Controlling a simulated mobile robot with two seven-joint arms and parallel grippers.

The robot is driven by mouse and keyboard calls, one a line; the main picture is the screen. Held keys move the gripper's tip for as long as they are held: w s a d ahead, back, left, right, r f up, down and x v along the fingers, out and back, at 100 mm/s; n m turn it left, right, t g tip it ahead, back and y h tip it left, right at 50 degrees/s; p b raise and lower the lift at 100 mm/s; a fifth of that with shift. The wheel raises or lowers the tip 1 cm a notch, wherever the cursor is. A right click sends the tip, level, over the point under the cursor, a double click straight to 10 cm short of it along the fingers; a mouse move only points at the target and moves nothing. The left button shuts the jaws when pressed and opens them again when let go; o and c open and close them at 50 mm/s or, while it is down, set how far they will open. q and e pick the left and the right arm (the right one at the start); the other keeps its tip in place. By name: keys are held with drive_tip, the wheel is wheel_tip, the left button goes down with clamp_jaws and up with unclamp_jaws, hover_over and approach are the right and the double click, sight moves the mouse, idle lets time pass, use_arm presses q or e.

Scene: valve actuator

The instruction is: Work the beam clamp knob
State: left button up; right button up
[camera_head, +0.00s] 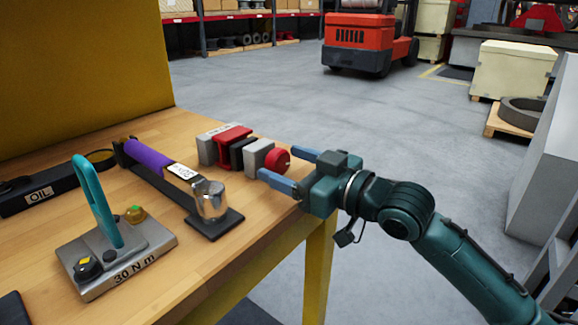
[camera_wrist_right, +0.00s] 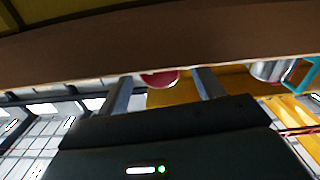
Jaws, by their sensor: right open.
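The beam clamp (camera_head: 232,146) stands near the right edge of the wooden table, with grey blocks, a red beam piece and a dark plate in a row. Its round red knob (camera_head: 277,160) is at the clamp's right end. My right gripper (camera_head: 285,169) is open at the knob, its two blue fingers pointing left toward it. In the right wrist view the knob (camera_wrist_right: 160,79) shows partly between the two fingertips (camera_wrist_right: 161,82); its other part is hidden by the brown table edge. I cannot tell whether the fingers touch it. My left gripper is not in view.
A yellow panel (camera_head: 80,70) stands behind. Open floor lies right of the table.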

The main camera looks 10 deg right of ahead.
drive_tip(key=shift+w+a, duration=0.1)
drive_tip(key=shift+c, duration=0.2)
drive_tip(key=c, duration=0.9)
drive_tip(key=shift+c, duration=0.2)
use_arm(q)
drive_tip(key=shift+p, duration=0.35)
use_arm(e)
drive_tip(key=shift+r, duration=0.1)
drive_tip(key=shift+r+m+p, duration=0.15)
drive_tip(key=shift+m+p, duration=0.45)
drive_tip(key=shift+p, duration=0.3)
drive_tip(key=m+p, duration=0.4)
drive_tip(key=p, duration=0.2)
drive_tip(key=shift+m+p, duration=0.3)
drive_tip(key=shift+p, duration=0.1)
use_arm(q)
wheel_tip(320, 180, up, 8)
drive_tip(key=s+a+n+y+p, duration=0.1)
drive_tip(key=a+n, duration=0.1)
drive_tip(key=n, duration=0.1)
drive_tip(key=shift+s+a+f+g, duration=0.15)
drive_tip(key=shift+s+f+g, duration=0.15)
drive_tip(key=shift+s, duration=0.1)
use_arm(e)
drive_tip(key=shift+f+m, duration=0.25)
drive_tip(key=shift+m, duration=0.35)
